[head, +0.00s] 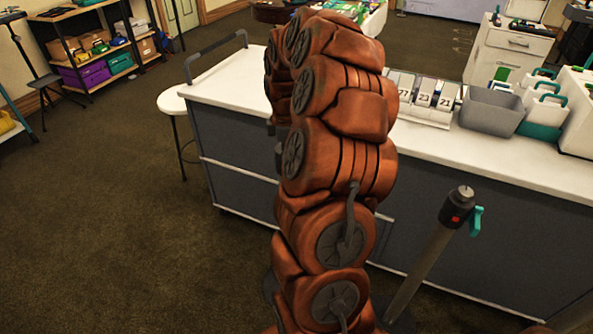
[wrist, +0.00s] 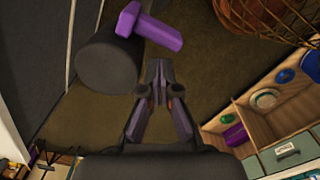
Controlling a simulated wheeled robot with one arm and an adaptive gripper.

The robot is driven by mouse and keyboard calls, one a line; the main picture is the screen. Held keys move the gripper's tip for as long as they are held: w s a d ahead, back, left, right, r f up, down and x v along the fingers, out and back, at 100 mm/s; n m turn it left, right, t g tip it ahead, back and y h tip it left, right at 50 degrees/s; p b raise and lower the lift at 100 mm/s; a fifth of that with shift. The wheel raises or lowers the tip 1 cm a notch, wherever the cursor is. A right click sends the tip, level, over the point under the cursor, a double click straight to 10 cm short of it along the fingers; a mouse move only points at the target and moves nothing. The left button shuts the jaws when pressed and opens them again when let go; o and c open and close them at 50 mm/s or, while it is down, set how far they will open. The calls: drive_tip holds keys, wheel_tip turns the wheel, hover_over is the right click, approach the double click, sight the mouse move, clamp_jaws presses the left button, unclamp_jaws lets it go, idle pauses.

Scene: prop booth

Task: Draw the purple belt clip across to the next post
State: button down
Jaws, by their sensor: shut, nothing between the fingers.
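The purple belt clip (wrist: 150,27) is a T-shaped piece in the upper middle of the wrist view. It sits at the edge of a dark round post head (wrist: 108,66), and I cannot tell how it is fixed there. My gripper (wrist: 158,66) is shut and empty, with its fingertips pointing toward the clip and appearing just below it, apart from it in the picture. In the head view another post (head: 434,243) with a black and red head carries a teal clip (head: 476,221). The purple clip and my gripper are hidden in the head view.
A counter with a white top (head: 225,85) bears number cards (head: 425,98) and a grey bin (head: 492,108). A white stool (head: 171,101) stands at its left end. Shelves (head: 100,50) stand at the back left. Open floor lies at left. A wicker basket (wrist: 268,25) shows in the wrist view.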

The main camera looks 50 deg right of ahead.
wheel_tip(320, 180, down, 5)
drive_tip(key=shift+b, duration=0.9)
idle(0.4)
drive_tip(key=s+d+b, duration=0.3)
drive_tip(key=s, duration=0.9)
drive_tip(key=s+d+b, duration=0.4)
drive_tip(key=s, duration=0.8)
drive_tip(key=s+d+b, duration=0.4)
drive_tip(key=s, duration=0.8)
drive_tip(key=shift+s, duration=0.3)
idle(0.6)
drive_tip(key=shift+w, duration=0.1)
drive_tip(key=shift+w+a, duration=0.2)
drive_tip(key=shift+w, duration=0.4)
drive_tip(key=shift+r, duration=0.1)
